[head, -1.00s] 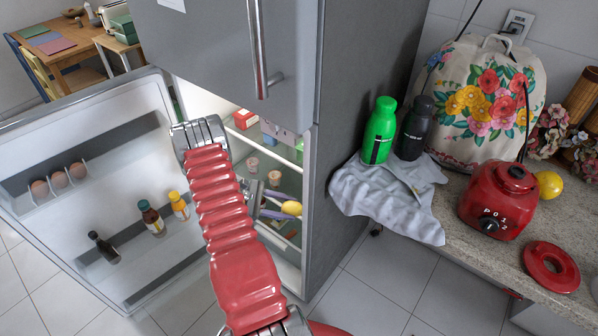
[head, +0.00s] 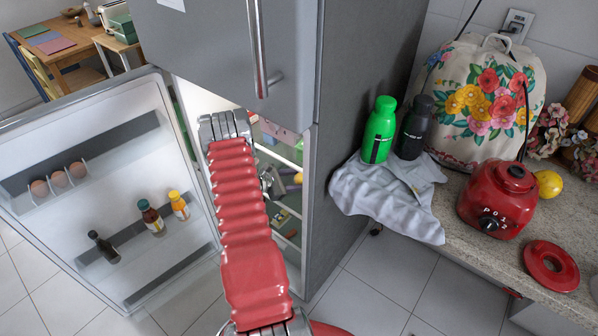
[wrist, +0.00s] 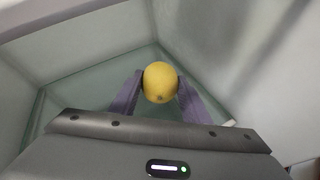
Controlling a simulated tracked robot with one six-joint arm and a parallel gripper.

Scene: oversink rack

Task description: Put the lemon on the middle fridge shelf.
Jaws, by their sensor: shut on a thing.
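The lemon (wrist: 160,80) is yellow and sits between the two purple fingers of my gripper (wrist: 159,90), which is shut on it. In the wrist view, a pale glass shelf (wrist: 90,88) lies beyond and below the lemon. Whether the lemon touches the glass cannot be told. In the head view my arm reaches into the open fridge (head: 352,130), and the held lemon (head: 298,178) shows only partly at the right of the compartment. My arm hides much of the shelves.
The open fridge door (head: 110,180) at left holds eggs and bottles. Fridge walls stand close around my gripper. Another lemon (head: 549,184) lies on the counter beside the red blender (head: 497,203). Green (head: 379,130) and black bottles (head: 415,128) stand on a cloth (head: 385,190).

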